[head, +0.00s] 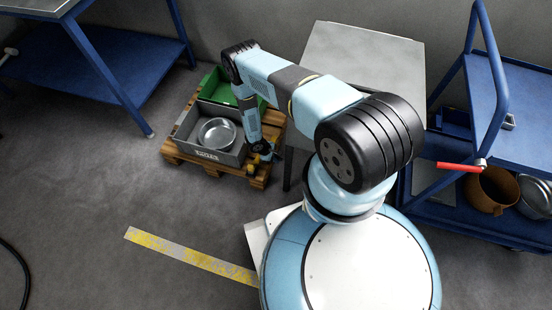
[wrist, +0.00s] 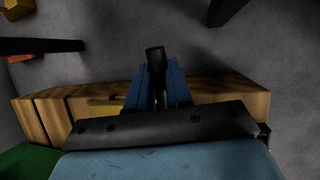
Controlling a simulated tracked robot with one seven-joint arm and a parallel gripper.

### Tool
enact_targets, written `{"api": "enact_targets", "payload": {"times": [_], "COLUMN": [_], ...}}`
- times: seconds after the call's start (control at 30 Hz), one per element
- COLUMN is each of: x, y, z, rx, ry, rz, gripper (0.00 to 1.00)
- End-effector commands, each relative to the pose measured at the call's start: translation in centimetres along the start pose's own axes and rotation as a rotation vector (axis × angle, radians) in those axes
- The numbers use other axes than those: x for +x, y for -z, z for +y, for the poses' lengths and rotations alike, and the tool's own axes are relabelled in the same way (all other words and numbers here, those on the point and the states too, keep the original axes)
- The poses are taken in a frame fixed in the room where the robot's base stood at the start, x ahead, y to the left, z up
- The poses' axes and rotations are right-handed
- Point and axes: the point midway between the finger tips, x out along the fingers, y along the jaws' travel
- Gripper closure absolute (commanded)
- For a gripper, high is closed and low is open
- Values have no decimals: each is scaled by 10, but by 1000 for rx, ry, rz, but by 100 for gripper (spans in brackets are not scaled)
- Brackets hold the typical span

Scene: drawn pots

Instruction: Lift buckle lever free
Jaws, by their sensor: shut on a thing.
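My gripper (wrist: 156,78) points down over the edge of the wooden pallet (wrist: 230,94) in the wrist view. Its two blue fingers are shut on a dark bar, which I take for the buckle lever (wrist: 155,56); its end sticks out past the fingertips. The rest of the lever and its buckle are hidden by the fingers and palm. In the head view my gripper (head: 262,148) is low at the pallet's right side, by a small yellow piece (head: 257,160). The lever cannot be made out there.
A grey crate (head: 206,152) with a metal pot (head: 217,132) and a green crate (head: 214,86) stand on the pallet. A grey table (head: 365,55) is to the right, with a blue cart (head: 497,85) beyond. The floor in front is clear apart from yellow tape (head: 190,257).

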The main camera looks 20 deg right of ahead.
Motion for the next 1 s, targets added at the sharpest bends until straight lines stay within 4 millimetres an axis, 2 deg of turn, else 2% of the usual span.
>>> {"api": "enact_targets", "payload": {"times": [0.5,0.87,0.9,1.0], "x": [-13,-14,-14,-14], "y": [2,1,1,1], "z": [4,4,4,4], "rx": [-39,-43,-43,-43], "ry": [-7,-5,-5,-4], "rz": [-203,-217,-217,-217], "gripper": [100,100,79,70]}}
